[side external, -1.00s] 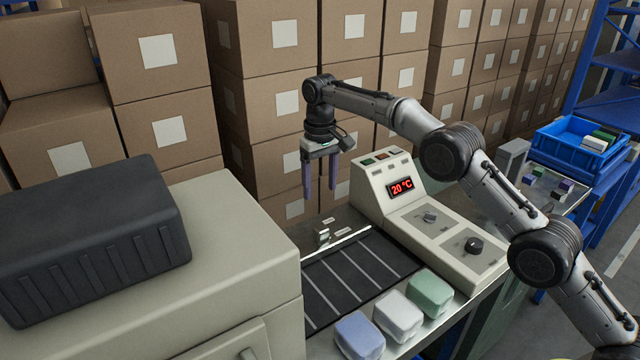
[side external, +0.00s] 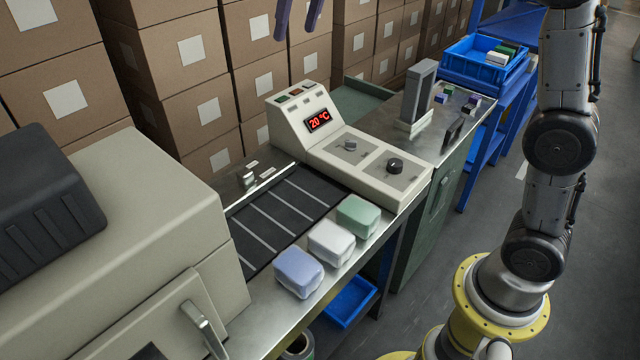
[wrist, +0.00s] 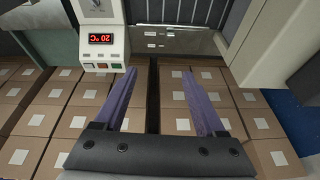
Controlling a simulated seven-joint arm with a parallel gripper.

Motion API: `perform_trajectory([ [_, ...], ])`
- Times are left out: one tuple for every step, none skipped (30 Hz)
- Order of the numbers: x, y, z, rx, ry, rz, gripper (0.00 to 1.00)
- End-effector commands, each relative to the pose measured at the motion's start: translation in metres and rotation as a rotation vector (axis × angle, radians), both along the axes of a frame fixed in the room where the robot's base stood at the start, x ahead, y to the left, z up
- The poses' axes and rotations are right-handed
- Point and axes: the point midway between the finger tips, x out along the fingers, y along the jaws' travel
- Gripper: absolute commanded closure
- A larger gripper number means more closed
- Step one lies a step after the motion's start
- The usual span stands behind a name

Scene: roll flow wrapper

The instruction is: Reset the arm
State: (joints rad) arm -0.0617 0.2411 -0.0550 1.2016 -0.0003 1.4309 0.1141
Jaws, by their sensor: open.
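My gripper (wrist: 163,103) shows in the wrist view with its two purple fingers spread apart and nothing between them. In the side view only the finger tips of my gripper (side external: 297,30) show at the top edge, above and behind the control panel and in front of the stacked boxes. The rest of the gripper is out of that picture. The control panel (side external: 372,165) has two dark knobs, several buttons and a red display reading 20 °C. It also shows upside down in the wrist view (wrist: 98,58).
Blue, white and green packs (side external: 331,241) sit in a row beside the dark conveyor belt (side external: 285,215). A large beige machine (side external: 130,215) stands at left. Stacked cartons (side external: 180,60) line the back. A blue bin (side external: 480,65) with blocks is at the back right.

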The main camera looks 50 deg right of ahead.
Motion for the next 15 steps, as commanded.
perform_trajectory([
  [-0.023, -0.004, 0.009, 0.000, -0.021, -0.004, 0.28],
  [-0.034, -0.006, 0.012, 0.000, -0.031, -0.004, 0.28],
  [-0.050, -0.008, 0.015, 0.000, -0.044, -0.005, 0.28],
  [-0.061, -0.010, 0.017, 0.000, -0.053, -0.005, 0.28],
  [-0.073, -0.011, 0.017, -0.001, -0.062, -0.006, 0.28],
  [-0.088, -0.013, 0.018, -0.001, -0.075, -0.006, 0.28],
  [-0.100, -0.015, 0.017, -0.003, -0.084, -0.007, 0.28],
  [-0.112, -0.016, 0.016, -0.003, -0.093, -0.007, 0.28],
  [-0.128, -0.018, 0.013, -0.004, -0.105, -0.008, 0.28],
  [-0.139, -0.019, 0.010, -0.005, -0.113, -0.007, 0.28],
  [-0.151, -0.020, 0.006, -0.006, -0.121, -0.007, 0.28],
  [-0.166, -0.022, 0.000, -0.007, -0.132, -0.007, 0.28],
  [-0.178, -0.023, -0.005, -0.008, -0.139, -0.007, 0.28],
  [-0.189, -0.023, -0.011, -0.010, -0.147, -0.006, 0.28],
  [-0.204, -0.024, -0.020, -0.011, -0.156, -0.006, 0.28],
])
